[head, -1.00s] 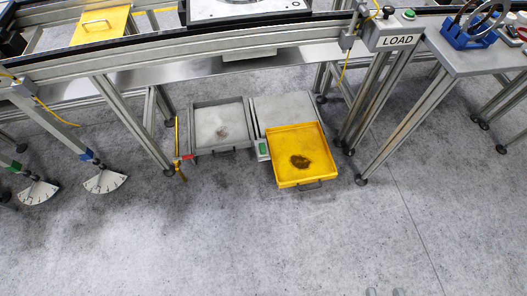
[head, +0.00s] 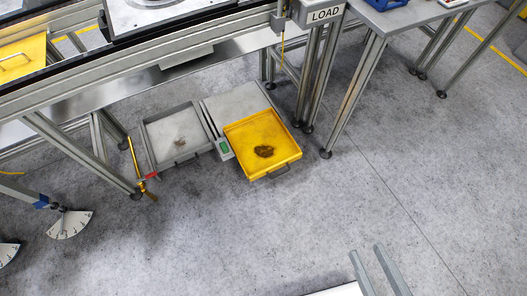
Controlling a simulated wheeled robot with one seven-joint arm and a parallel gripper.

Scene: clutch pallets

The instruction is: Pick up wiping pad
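No wiping pad can be made out clearly. A yellow tray (head: 240,138) with a handle sits low under the conveyor frame and holds a dark brown patch (head: 264,151). A grey tray (head: 150,133) to its left holds a small brownish patch (head: 180,142). I cannot tell whether either patch is a pad or a stain. My gripper (head: 367,250) shows at the bottom right as two grey fingers with a gap between them. It is open, empty and well apart from the trays.
The conveyor frame (head: 200,45) with its legs crosses the upper left. A table (head: 405,15) with a blue item (head: 388,4) stands at upper right, beside the LOAD box (head: 325,14). A white dial (head: 70,224) is at left. The floor in front is clear.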

